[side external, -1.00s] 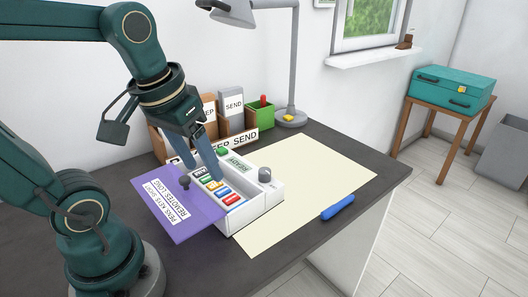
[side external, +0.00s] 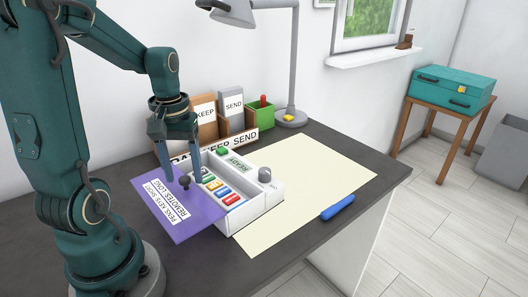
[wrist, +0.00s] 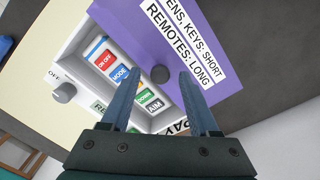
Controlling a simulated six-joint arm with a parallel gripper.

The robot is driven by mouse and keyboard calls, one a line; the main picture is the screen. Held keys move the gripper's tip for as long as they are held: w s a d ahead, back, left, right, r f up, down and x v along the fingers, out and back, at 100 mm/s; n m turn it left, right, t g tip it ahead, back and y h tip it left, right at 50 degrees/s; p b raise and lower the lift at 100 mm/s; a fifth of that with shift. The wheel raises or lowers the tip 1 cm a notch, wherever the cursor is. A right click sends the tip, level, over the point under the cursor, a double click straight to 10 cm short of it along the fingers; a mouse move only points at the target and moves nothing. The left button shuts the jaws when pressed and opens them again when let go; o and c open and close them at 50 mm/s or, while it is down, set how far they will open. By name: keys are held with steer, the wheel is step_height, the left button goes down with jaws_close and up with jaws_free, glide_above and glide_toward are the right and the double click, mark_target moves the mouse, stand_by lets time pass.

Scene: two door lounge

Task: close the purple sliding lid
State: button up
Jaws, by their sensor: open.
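The purple sliding lid (side external: 168,212) extends off the left side of the white box (side external: 262,207), leaving the compartment with colored buttons uncovered. It also shows in the wrist view (wrist: 207,30). A dark round knob (side external: 185,182) stands on the lid near its edge by the box; it also shows in the wrist view (wrist: 160,74). My gripper (side external: 184,178) is open, pointing down at the lid's knob. In the wrist view its fingers (wrist: 158,82) lie on either side of the knob, with a gap to each. I cannot tell whether the fingertips reach down to knob height.
Wooden holders (side external: 204,130), a green bin (side external: 260,114) and a grey lamp (side external: 293,70) stand behind. A grey knob (side external: 265,174) rises from the box's right end.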

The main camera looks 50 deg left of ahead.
steer(key=shift+f, duration=0.15)
jaws_close()
stand_by(1.4)
